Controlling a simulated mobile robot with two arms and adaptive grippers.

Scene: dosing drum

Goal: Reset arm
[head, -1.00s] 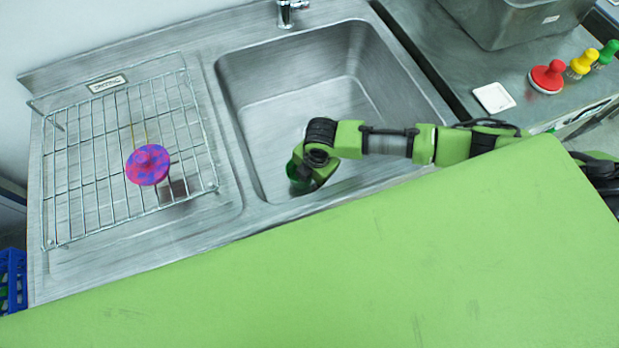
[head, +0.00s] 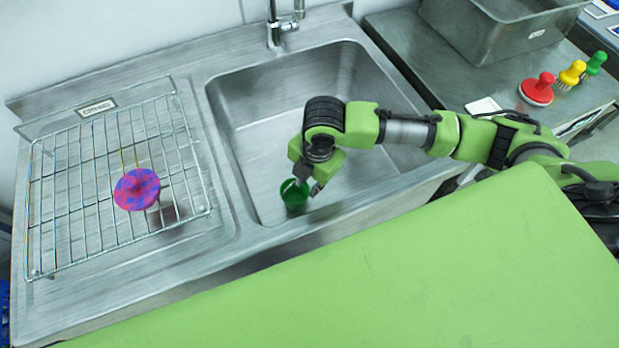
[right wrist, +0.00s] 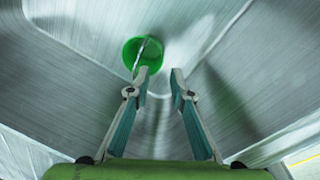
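My right gripper (head: 306,184) reaches down into the front part of the steel sink (head: 352,90). In the right wrist view its two fingers (right wrist: 161,73) stand apart with nothing between them. A green cup-like container (head: 294,196) is in the sink near the fingertips; its round opening also shows in the right wrist view (right wrist: 133,52), beyond the left finger, with a thin grey item in or across it. The gripper partly hides the cup in the head view. My left gripper is not in view.
A wire rack (head: 88,208) on the drainboard carries a pink and blue knobbed thing (head: 137,189). The faucet (head: 275,30) is behind the sink. Red (head: 538,92), yellow (head: 570,76) and green (head: 594,64) knobbed items and a grey bin (head: 485,38) stand at right.

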